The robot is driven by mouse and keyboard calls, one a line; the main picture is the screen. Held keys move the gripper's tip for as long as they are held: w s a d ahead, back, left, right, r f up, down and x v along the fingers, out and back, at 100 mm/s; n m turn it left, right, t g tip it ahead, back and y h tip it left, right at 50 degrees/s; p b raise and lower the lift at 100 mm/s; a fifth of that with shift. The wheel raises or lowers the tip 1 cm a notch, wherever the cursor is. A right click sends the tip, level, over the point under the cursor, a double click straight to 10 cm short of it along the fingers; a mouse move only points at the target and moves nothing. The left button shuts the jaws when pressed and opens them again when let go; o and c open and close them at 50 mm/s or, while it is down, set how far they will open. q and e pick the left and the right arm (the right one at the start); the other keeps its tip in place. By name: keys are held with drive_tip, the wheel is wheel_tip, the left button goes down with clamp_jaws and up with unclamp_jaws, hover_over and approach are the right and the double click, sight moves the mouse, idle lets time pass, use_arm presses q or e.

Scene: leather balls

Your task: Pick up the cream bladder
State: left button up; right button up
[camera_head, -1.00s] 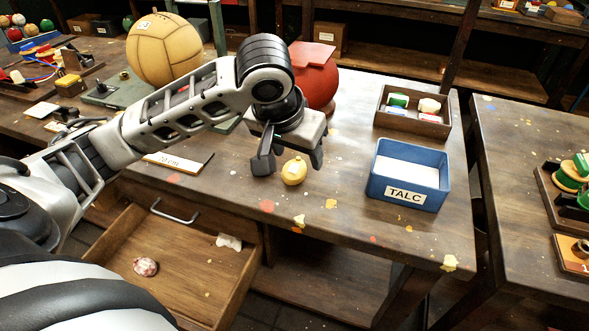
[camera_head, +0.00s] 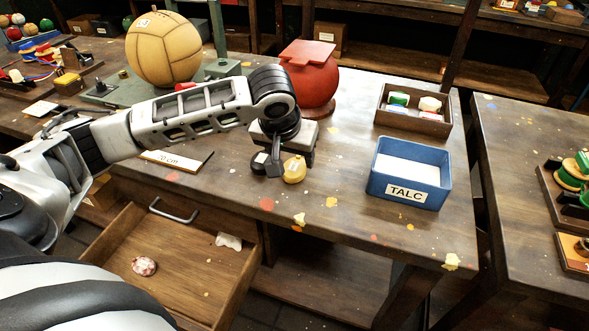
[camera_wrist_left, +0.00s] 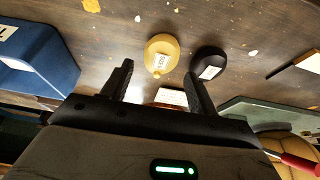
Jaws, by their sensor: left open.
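The cream bladder (camera_head: 294,170), small, round and yellowish, lies on the brown workbench (camera_head: 345,235). It also shows in the left wrist view (camera_wrist_left: 160,58), with a white label on its side. My left gripper (camera_head: 289,163) is low over the bench, right at the bladder, and open. In the left wrist view the bladder lies just beyond my fingertips (camera_wrist_left: 159,70), roughly between them, with nothing gripped. A black labelled bladder (camera_wrist_left: 207,63) lies close beside it, on the right in that view; the gripper partly covers it in the head view (camera_head: 257,165). My right gripper is not in view.
A blue TALC box (camera_head: 402,205) stands to the right, with a wooden tray (camera_head: 413,124) behind it. A red jar (camera_head: 311,85) and a large tan ball (camera_head: 163,50) stand behind my arm. An open drawer (camera_head: 185,265) juts out in front.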

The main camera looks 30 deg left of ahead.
sight(294, 166)
use_arm(q)
drive_tip(key=x, duration=0.4)
drive_tip(key=shift+f, duration=0.4)
drive_tip(key=c, duration=0.7)
drive_tip(key=shift+r, duration=0.2)
drive_tip(key=shift+c, duration=0.2)
